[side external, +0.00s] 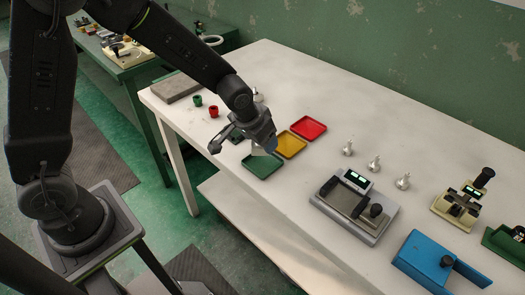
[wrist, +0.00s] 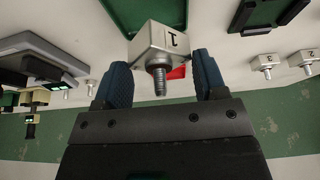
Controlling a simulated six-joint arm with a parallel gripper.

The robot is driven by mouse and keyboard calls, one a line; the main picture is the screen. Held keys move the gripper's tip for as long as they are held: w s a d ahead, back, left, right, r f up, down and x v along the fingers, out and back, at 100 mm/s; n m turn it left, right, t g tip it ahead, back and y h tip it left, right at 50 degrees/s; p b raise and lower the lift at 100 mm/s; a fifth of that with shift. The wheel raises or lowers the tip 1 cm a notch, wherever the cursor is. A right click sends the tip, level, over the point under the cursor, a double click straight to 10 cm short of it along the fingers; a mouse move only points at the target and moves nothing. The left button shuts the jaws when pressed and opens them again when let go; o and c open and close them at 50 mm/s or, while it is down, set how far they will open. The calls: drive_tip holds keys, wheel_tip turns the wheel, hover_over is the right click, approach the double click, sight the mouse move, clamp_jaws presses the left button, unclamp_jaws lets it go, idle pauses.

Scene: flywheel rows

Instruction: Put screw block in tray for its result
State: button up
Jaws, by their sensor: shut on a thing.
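My gripper (wrist: 154,78) is shut on a silver screw block (wrist: 160,42) marked 1. The block's threaded stem points back between the blue fingertips. In the side view my gripper (side external: 260,146) is just above the green tray (side external: 262,167), and the block is mostly hidden by it. I cannot tell from this view whether the block touches the tray. The yellow tray (side external: 290,145) and the red tray (side external: 308,128) lie beside the green one, away from me. All three look empty where they show.
Three silver screw pieces (side external: 374,163) stand in a row right of the trays. A grey device with a display (side external: 355,207) stands nearer me. A blue fixture (side external: 440,262) is at the lower right. Small red (side external: 213,111) and green (side external: 197,100) cups stand at the left.

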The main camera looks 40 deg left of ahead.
sight(263, 152)
drive_tip(key=shift+w+d+f, duration=0.15)
drive_tip(key=shift+d, duration=0.2)
drive_tip(key=shift+f, duration=2)
drive_tip(key=shift+f, duration=0.15)
drive_tip(key=o, duration=1.2)
